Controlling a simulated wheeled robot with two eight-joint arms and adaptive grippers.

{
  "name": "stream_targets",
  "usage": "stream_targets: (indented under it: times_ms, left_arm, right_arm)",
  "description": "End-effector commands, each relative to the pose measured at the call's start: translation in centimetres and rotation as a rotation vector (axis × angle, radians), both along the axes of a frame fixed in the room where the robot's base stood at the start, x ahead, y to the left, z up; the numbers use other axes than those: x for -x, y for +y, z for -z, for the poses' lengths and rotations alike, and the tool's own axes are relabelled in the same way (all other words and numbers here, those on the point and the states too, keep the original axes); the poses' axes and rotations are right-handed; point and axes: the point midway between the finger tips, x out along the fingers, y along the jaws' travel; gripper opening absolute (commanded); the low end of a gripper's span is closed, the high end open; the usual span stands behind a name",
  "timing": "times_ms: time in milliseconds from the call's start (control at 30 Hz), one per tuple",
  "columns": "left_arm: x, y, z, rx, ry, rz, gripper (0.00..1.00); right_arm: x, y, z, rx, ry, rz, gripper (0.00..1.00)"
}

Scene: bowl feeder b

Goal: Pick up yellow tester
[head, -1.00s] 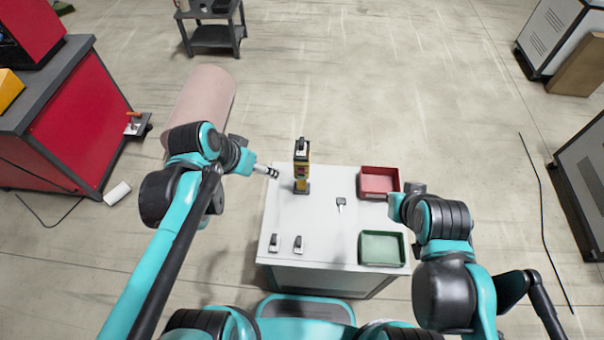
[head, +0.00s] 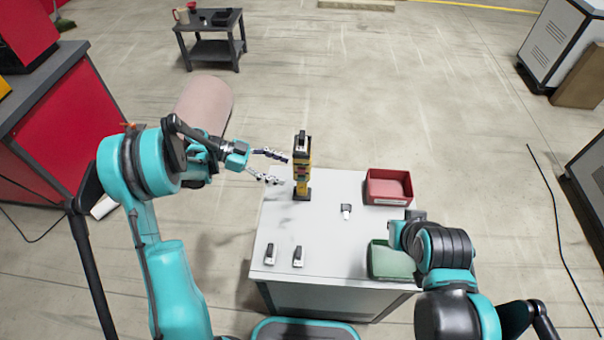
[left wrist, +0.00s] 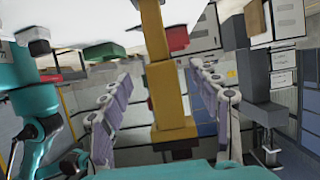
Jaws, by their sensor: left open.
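The yellow tester (head: 302,173) stands upright near the far left part of the white table, with a black top and base. In the left wrist view the yellow tester (left wrist: 168,90) shows between the two fingers, a little beyond them. My left gripper (head: 275,167) is open just left of the tester, its fingers pointing at it and apart from it. Its spread fingers also show in the left wrist view (left wrist: 165,95). My right gripper (head: 405,226) is over the table's right side near the green tray; its fingers cannot be made out.
The white table (head: 330,240) holds a red tray (head: 389,187) at the far right and a green tray (head: 385,262) at the near right. Small black-and-white items (head: 298,257) lie at the near left, another (head: 346,211) mid-table. A dark side table (head: 210,45) stands far behind.

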Motion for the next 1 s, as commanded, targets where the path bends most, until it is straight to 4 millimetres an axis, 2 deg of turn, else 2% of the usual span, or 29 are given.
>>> stream_targets:
  times_ms: [367, 600, 867, 1000]
  left_arm:
    - [0.0, -3.3, 1.8, 0.004, -0.007, 0.007, 0.62]
    - [-0.1, -6.5, 3.4, 0.003, -0.006, 0.007, 0.62]
    - [-0.1, -7.0, 3.4, 0.003, -0.005, 0.004, 0.62]
    - [-0.1, -6.9, 3.4, 0.003, -0.005, 0.004, 0.25]
  right_arm:
    - [0.0, 0.0, 1.4, 0.0, 0.0, 0.0, 0.0]
    - [0.0, 0.0, 3.1, 0.0, 0.0, 0.0, 0.0]
    - [0.0, 0.0, 3.0, 0.0, 0.0, 0.0, 0.0]
    - [0.0, 0.0, 3.0, 0.0, 0.0, 0.0, 0.0]
